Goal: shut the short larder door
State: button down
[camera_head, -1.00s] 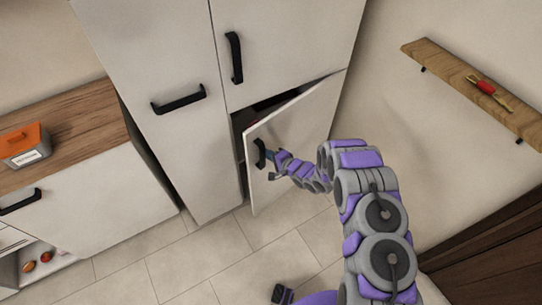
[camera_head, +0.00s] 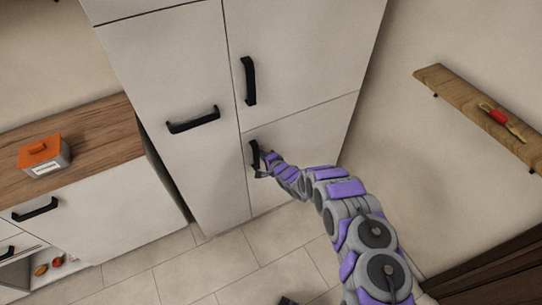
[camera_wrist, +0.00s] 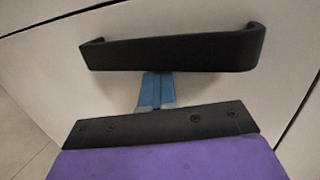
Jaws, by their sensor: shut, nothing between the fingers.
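The short larder door (camera_head: 307,140) is the lower right white panel of the tall cabinet. It now looks flush with the cabinet front, with only a thin seam along its top. Its black handle (camera_head: 255,156) is near its left edge. My gripper (camera_head: 262,171) is at this handle, its tips partly hidden in the head view. In the wrist view the handle (camera_wrist: 172,50) crosses the upper part, and my gripper's blue fingers (camera_wrist: 156,90) are together, just below the handle and against or very close to the door. Nothing is between them.
The tall door above (camera_head: 300,50) and the tall left door (camera_head: 175,100) look closed. A wooden counter (camera_head: 95,140) with an orange-lidded box (camera_head: 44,157) stands left. A wooden wall shelf (camera_head: 460,95) is at right. Floor tiles (camera_head: 200,265) in front are clear.

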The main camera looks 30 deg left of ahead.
jog(key=shift+w+a+r, duration=0.1)
jog(key=shift+w+r, duration=0.5)
jog(key=shift+r, duration=0.25)
jog(key=shift+a+r+t, duration=0.3)
jog(key=shift+a+r, duration=0.05)
jog(key=shift+r, duration=0.15)
jog(key=shift+s+d+f+p, duration=0.1)
jog(key=shift+d+f+p, duration=0.15)
jog(key=shift+p, duration=0.25)
jog(key=p, duration=0.3)
send_near(260, 147)
jog(key=s+d+f, duration=0.2)
jog(key=s+d, duration=0.2)
jog(key=s, duration=0.1)
